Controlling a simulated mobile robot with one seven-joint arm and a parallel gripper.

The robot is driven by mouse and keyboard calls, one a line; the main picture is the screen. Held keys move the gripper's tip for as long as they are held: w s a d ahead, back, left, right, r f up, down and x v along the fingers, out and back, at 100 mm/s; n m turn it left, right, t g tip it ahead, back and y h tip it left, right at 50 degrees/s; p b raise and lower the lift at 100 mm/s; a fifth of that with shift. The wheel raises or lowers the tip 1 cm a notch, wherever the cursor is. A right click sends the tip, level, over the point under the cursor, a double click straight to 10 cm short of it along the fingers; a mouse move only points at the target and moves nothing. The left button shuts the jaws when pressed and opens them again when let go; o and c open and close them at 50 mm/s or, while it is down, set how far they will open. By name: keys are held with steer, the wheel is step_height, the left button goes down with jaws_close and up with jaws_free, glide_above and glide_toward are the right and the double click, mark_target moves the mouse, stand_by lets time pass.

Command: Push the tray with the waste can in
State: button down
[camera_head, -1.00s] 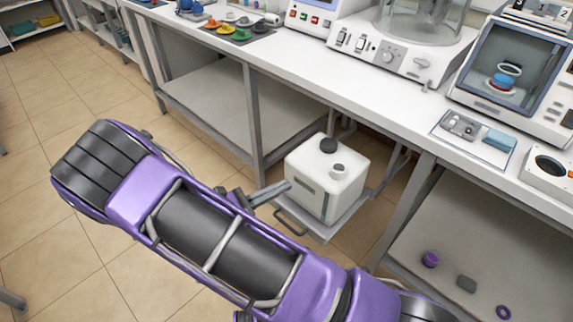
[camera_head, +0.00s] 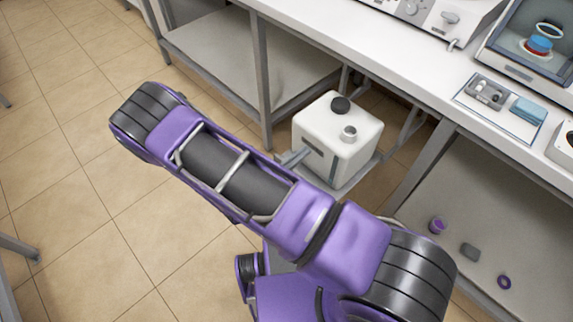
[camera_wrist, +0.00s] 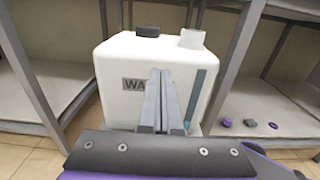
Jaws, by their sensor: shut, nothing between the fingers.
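The white waste can (camera_head: 337,135) with a black cap stands upright on a grey pull-out tray (camera_head: 358,181) under the workbench. In the wrist view the can (camera_wrist: 120,60) shows a label that begins "WA". The tray still sticks out a little from the bench front, and its front handle is hidden behind my arm. My gripper (camera_head: 292,158) is shut and empty, low at the front of the can. In the wrist view my gripper (camera_wrist: 163,75) points at the can's front face. I cannot tell whether it touches the can or the tray.
Bench legs (camera_head: 261,75) stand left and right of the tray bay. A lower shelf on the right holds a purple cup (camera_head: 437,225), a grey block (camera_head: 470,252) and a purple ring (camera_head: 504,282).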

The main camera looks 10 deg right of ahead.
mark_target(318, 141)
steer(key=shift+x, duration=1.95)
